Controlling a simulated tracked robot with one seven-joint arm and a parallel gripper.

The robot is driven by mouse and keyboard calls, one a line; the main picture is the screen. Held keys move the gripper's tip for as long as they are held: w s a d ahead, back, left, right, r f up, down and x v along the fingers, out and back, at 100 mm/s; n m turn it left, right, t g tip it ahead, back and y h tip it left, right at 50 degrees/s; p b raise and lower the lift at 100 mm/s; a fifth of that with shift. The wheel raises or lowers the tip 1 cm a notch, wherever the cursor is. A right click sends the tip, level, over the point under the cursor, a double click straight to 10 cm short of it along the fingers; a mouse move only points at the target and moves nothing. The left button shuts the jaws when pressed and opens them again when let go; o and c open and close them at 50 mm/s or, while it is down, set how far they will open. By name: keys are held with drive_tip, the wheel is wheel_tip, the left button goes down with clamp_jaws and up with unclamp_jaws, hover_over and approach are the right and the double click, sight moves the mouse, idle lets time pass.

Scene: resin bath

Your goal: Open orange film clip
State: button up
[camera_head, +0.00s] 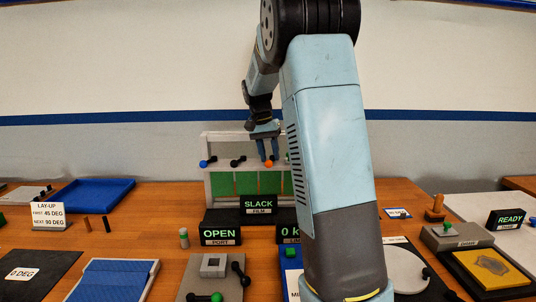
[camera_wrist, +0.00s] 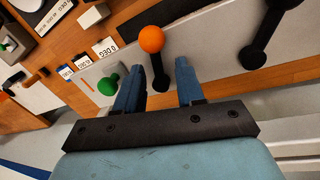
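The orange film clip shows as an orange ball knob (camera_head: 268,164) on the pale upright frame (camera_head: 215,138), at the back of the table. In the wrist view its orange knob (camera_wrist: 151,39) tops a short black lever (camera_wrist: 160,77), which runs down between my fingers. My gripper (camera_head: 267,148) is in front of the frame, just above the knob. In the wrist view my gripper (camera_wrist: 158,68) has its two blue fingers apart, one on each side of the lever. I see no clear contact.
A SLACK film sign (camera_head: 258,204) and OPEN port sign (camera_head: 220,235) stand below. My arm hides the frame's right part.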

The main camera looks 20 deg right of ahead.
wheel_tip(320, 180, up, 13)
drive_tip(key=w+a, duration=0.1)
drive_tip(key=a, duration=0.1)
drive_tip(key=shift+w+r, duration=0.2)
drive_tip(key=shift+w, duration=0.2)
drive_tip(key=s+d+t+y, duration=0.3)
drive_tip(key=s+d+y, duration=0.1)
drive_tip(key=s, duration=0.1)
drive_tip(key=shift+h, duration=0.3)
drive_tip(key=f, duration=0.4)
drive_tip(key=w+a+f, duration=0.1)
drive_tip(key=f, duration=0.8)
drive_tip(key=shift+w+a+f, duration=0.2)
drive_tip(key=shift+w+a, duration=0.05)
drive_tip(key=shift+a, duration=0.15)
clamp_jaws()
drive_tip(key=shift+f, duration=0.1)
